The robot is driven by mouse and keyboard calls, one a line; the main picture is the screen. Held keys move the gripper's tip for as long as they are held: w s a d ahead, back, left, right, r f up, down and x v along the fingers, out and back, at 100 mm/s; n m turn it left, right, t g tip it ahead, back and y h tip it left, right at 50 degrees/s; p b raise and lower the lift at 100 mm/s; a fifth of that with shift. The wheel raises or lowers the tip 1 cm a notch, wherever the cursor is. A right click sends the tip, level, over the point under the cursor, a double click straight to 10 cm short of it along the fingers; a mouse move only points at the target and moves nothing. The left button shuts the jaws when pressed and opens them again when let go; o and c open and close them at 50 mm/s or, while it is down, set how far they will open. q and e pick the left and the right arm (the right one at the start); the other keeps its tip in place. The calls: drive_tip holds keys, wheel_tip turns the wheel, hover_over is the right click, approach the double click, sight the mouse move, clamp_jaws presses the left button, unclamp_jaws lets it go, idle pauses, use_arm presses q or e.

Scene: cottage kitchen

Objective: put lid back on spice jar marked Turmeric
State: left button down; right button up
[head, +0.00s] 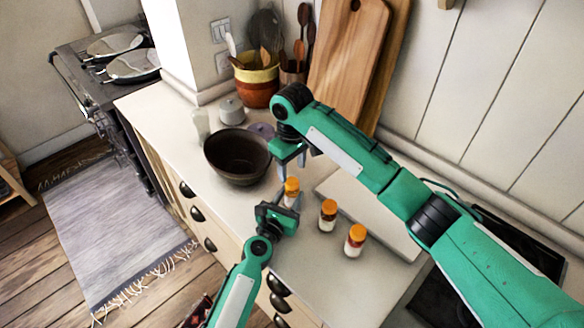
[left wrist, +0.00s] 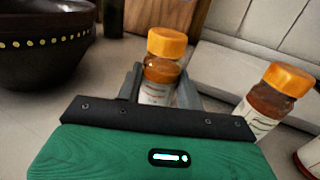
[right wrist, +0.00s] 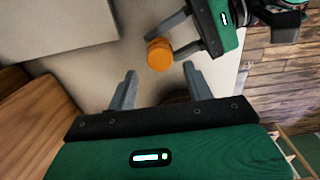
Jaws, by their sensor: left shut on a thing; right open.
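A spice jar (head: 292,192) with an orange lid stands upright on the counter, its label too small to read. My left gripper (left wrist: 160,88) is shut around this jar below the lid. The orange lid (right wrist: 159,54) sits on top of the jar; I cannot tell whether it is screwed on. My right gripper (right wrist: 158,88) is open and empty, just above and beside the lid. Two more orange-topped jars, a middle one (head: 327,217) and a right one (head: 355,241), stand to the right. Which jar is marked Turmeric cannot be read.
A dark bowl (head: 238,158) stands left of the held jar. A pale board (head: 365,212) lies behind the jars. Wooden cutting boards (head: 348,50) lean on the wall near a utensil crock (head: 257,85). The counter's front edge is close to my left arm.

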sight(292, 181)
wheel_tip(292, 181, up, 4)
drive_tip(key=shift+f, duration=0.25)
drive_tip(key=shift+f, duration=4.05)
drive_tip(key=c, duration=1)
drive_tip(key=o, duration=1.2)
drive_tip(key=shift+c, duration=0.2)
